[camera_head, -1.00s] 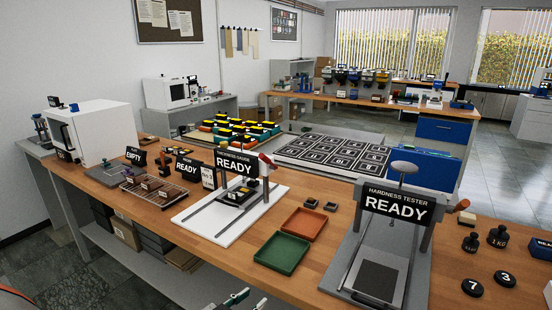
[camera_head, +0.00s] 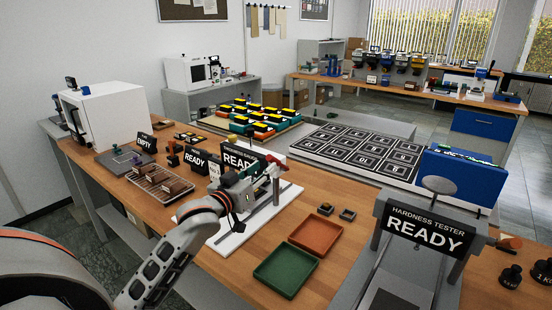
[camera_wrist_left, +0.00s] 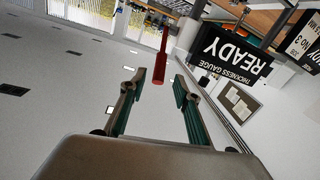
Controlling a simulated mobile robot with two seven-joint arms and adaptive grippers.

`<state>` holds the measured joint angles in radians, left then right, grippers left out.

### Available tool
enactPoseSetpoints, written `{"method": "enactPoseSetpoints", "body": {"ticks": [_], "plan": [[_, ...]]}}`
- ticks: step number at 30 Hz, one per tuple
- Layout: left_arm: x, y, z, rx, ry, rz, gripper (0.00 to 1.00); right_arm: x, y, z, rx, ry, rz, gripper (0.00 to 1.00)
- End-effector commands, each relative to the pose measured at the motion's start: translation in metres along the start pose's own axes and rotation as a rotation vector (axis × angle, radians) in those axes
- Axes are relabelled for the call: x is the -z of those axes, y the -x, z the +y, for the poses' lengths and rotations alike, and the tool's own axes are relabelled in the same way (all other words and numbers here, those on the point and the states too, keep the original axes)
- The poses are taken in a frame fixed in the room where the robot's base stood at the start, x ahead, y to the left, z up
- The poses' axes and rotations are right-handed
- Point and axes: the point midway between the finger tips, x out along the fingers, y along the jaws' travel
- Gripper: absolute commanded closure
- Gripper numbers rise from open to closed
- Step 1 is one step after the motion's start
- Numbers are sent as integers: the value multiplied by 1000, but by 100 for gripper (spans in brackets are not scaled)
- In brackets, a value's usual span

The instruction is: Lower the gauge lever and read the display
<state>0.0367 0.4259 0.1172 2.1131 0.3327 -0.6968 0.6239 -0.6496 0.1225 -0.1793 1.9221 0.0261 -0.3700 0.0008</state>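The thickness gauge stands on a white base (camera_head: 228,238) on the wooden bench, with a black READY display (camera_head: 243,160) over it. Its red lever (camera_head: 275,168) is at the right of the display and also shows in the left wrist view (camera_wrist_left: 160,58). My left gripper (camera_head: 245,192) is at the gauge, just in front of and left of the lever. In the left wrist view my left gripper (camera_wrist_left: 157,82) is open, with green-padded fingers and the lever between and beyond the tips. Contact is not visible. The gripper partly hides the gauge. My right gripper is out of view.
A green tray (camera_head: 285,272) and an orange tray (camera_head: 316,236) lie right of the gauge. The hardness tester (camera_head: 425,232) stands further right. A wire rack (camera_head: 160,181) and a white oven-like box (camera_head: 103,117) are to the left. Small dark blocks (camera_head: 326,209) sit behind the trays.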

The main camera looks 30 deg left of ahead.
Motion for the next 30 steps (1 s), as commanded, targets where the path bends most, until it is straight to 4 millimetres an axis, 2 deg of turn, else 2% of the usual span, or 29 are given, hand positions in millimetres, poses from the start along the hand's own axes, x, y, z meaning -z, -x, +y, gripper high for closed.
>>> {"method": "enactPoseSetpoints", "body": {"ticks": [5,12,23,25,27,30], "plan": [[2,-29,0,0,-1,2,68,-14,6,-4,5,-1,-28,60],[1,-57,1,-1,0,1,68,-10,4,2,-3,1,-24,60],[0,-64,0,-1,-1,0,68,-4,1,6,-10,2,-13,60],[0,-64,0,-1,-1,0,81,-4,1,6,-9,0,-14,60],[0,-64,0,0,-1,0,100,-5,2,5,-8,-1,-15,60],[0,-64,0,-1,-1,0,100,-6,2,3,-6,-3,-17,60]]}}
